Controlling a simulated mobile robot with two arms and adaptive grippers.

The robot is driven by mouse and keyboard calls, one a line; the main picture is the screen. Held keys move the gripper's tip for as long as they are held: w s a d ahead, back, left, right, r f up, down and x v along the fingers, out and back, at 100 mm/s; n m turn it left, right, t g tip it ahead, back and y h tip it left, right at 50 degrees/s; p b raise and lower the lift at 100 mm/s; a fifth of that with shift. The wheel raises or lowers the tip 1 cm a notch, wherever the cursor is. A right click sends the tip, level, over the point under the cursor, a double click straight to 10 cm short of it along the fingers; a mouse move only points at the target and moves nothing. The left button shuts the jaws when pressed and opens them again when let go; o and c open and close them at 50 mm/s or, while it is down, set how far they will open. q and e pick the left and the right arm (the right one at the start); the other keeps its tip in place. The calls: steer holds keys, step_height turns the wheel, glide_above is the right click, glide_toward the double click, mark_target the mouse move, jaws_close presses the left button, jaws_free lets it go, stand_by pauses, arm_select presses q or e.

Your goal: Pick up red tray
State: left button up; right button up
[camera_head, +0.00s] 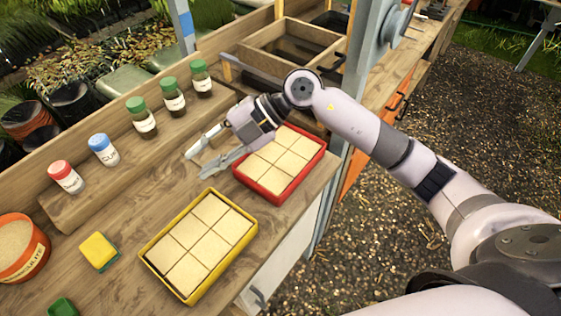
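The red tray (293,193) lies on the wooden workbench near its front edge, filled with several pale square blocks. My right gripper (196,163) is just left of the red tray, above the bench, its fingers spread apart and pointing left. Nothing shows between the fingers. The gripper body and wrist cover the tray's upper left part, so I cannot tell whether they touch it. My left gripper is not in view.
A yellow tray (153,266) with similar blocks lies in front of the red one. Several small bottles, such as a green-capped one (173,97), stand on a raised shelf behind. A sponge (98,251) and an orange pot (38,262) are at left. A wooden box (262,67) stands farther back.

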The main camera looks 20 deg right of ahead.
steer(key=w+d+f+m+h, duration=0.1)
steer(key=w+d+f+h, duration=0.15)
steer(key=d, duration=0.25)
steer(key=w+d+f+m+h, duration=0.1)
steer(key=d+h, duration=0.3)
steer(key=d, duration=0.2)
steer(key=m+h, duration=0.3)
steer(key=h, duration=0.3)
glide_toward(305, 168)
steer(key=f+p, duration=0.1)
steer(key=p, duration=0.1)
steer(key=f+p, duration=0.2)
steer(key=shift+w+d+f, duration=0.15)
steer(key=shift+w+d, duration=0.05)
steer(key=shift+f+p, duration=0.55)
step_height(305, 168, down, 4)
steer(key=shift+a+r+p, duration=0.1)
steer(key=shift+r+p, duration=0.1)
steer(key=shift+p, duration=0.6)
steer(key=shift+f, duration=0.4)
steer(key=shift+c, duration=0.3)
